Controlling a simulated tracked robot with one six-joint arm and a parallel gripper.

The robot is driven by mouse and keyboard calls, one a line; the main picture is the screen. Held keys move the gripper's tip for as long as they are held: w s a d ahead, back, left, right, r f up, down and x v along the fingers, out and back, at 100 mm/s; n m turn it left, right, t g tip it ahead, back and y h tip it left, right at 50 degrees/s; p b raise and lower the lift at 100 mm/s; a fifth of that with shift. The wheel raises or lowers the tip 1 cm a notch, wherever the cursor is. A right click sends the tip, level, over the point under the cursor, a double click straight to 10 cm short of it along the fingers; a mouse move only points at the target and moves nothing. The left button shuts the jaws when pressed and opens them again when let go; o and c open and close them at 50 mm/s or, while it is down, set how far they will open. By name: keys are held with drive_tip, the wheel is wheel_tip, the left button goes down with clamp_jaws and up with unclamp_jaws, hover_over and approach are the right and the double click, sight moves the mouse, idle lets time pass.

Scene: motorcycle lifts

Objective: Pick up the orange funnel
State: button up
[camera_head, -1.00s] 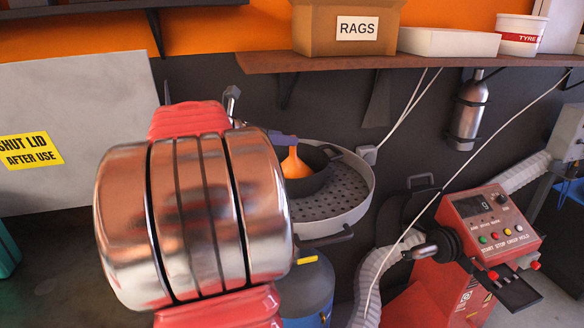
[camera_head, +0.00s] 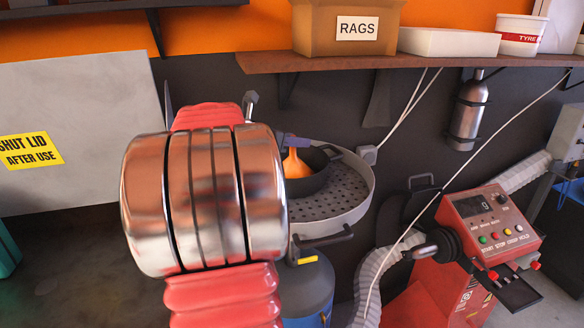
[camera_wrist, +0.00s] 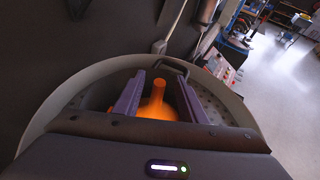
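The orange funnel (camera_head: 295,164) sits in a dark round pan on the perforated grey drain tray (camera_head: 345,205). My arm hides part of it in the head view. In the wrist view the funnel (camera_wrist: 157,103) stands spout up between the two purple fingers of my gripper (camera_wrist: 160,92). The fingers are spread, one on each side of the spout, with gaps to it. The funnel's lower part is hidden behind the gripper body.
The tray's raised rim (camera_wrist: 50,105) curves around the gripper. A red machine with a button panel (camera_head: 490,222) stands to the right. A shelf (camera_head: 420,62) with a rags box (camera_head: 350,28) runs above. A wall is close behind the tray.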

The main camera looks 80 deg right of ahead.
drive_tip(key=shift+c, duration=0.7)
clamp_jaws()
